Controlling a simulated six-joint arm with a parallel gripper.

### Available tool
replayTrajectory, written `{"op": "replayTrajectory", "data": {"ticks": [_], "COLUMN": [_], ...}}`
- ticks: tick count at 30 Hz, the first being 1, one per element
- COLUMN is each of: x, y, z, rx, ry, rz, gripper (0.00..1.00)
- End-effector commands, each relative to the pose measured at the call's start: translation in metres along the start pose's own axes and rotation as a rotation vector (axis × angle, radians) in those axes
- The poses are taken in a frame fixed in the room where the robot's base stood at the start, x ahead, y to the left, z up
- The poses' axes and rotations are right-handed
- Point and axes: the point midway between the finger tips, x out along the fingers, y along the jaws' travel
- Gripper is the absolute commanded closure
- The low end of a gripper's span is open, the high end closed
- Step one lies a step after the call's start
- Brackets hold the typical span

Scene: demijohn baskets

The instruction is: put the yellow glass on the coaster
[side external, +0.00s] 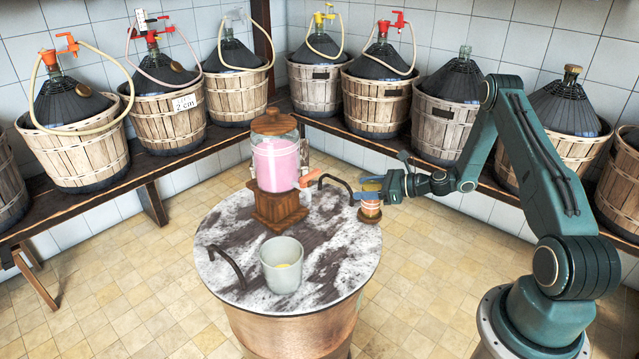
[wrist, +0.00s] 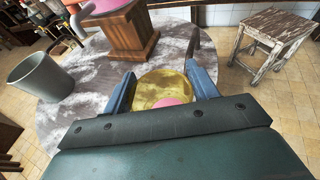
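The yellow glass (side external: 371,207) is upright at the right edge of the round marble table, with something pink inside it. In the wrist view, the glass (wrist: 150,86) sits between both blue fingers of my gripper (wrist: 161,80), which appear to touch its sides. In the side view, my gripper (side external: 369,189) reaches in from the right around the glass. The round brown wooden coaster (side external: 369,217) shows directly under the glass. I cannot tell whether the glass rests on it or is slightly above it. The coaster is hidden in the wrist view.
A dispenser of pink liquid (side external: 276,165) with an orange tap stands on a wooden block left of my gripper. A grey bucket (side external: 282,270) stands at the table's front. Dark curved handles rise from the marble table top (side external: 325,265). Basketed demijohns line the wall benches.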

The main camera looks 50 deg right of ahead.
Motion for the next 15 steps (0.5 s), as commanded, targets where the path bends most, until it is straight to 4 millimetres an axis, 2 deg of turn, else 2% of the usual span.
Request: {"op": "replayTrajectory", "data": {"ticks": [1,2,3,15], "x": [0.0,0.0,0.0,-0.0042], "y": [-0.0001,-0.0001,0.0,-0.0004], "z": [0.0002,0.0002,0.0001,-0.0005], "rx": [0.0,0.0,0.0,0.001], "ry": [0.0,0.0,0.0,0.002], "rz": [0.0,0.0,0.0,-0.002], "gripper": [0.31,0.25,0.23,0.23]}}
